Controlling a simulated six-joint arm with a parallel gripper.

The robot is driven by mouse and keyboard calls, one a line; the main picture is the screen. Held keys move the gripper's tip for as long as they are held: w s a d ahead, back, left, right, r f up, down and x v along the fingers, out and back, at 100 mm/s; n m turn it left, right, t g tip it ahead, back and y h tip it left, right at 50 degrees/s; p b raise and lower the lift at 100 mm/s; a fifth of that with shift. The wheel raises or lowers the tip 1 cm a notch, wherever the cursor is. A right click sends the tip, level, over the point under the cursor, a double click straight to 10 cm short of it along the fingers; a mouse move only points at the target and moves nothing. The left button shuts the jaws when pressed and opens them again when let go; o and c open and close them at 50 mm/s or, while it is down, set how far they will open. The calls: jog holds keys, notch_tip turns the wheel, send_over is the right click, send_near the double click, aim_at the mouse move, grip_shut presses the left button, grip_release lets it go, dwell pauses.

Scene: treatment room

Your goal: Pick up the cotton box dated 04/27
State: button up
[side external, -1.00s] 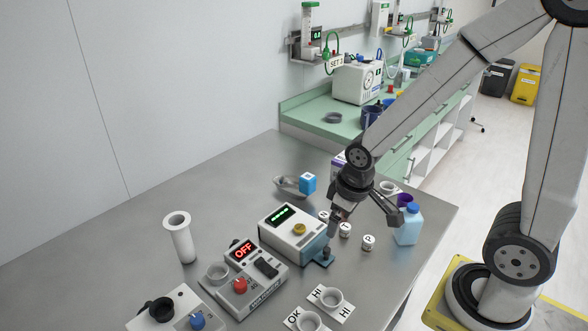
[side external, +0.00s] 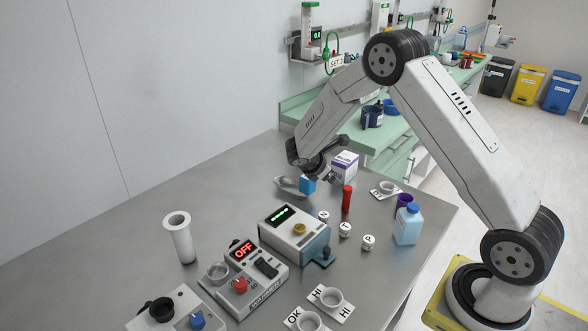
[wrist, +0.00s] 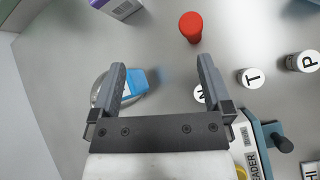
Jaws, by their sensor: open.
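A white and purple box (side external: 344,166) stands at the back of the steel table, just beyond my gripper; its edge shows at the top of the wrist view (wrist: 118,8). A small blue box (side external: 308,184) sits at a grey kidney dish (side external: 288,187), and shows in the wrist view (wrist: 136,84) beside the left finger. No date is legible on either box, so I cannot tell which is dated 04/27. My gripper (wrist: 162,68) is open and empty, above the table near both boxes; it also shows in the side view (side external: 333,162).
A red cylinder (side external: 347,198) stands nearby, with several lettered white caps (side external: 345,230) in front. A reader device (side external: 296,234) and an OFF unit (side external: 244,268) stand at the front. A blue bottle (side external: 407,226) is at the right.

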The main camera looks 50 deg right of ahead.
aim_at(342, 160)
jog(key=w+d+f+n+t+h, duration=0.1)
jog(key=w+d+f+n+h, duration=0.1)
jog(key=w+d+n+h, duration=0.2)
jog(key=w+d, duration=0.1)
jog(key=d, duration=0.2)
jog(key=shift+w+d+f+n, duration=0.15)
jog(key=shift+w+n, duration=0.15)
jog(key=shift+w, duration=0.05)
jog(key=shift+d, duration=0.1)
jog(key=shift+x, duration=3.3)
jog(key=shift+d, duration=0.1)
jog(key=shift+x, duration=2.5)
jog(key=shift+s, duration=0.1)
jog(key=c, duration=1)
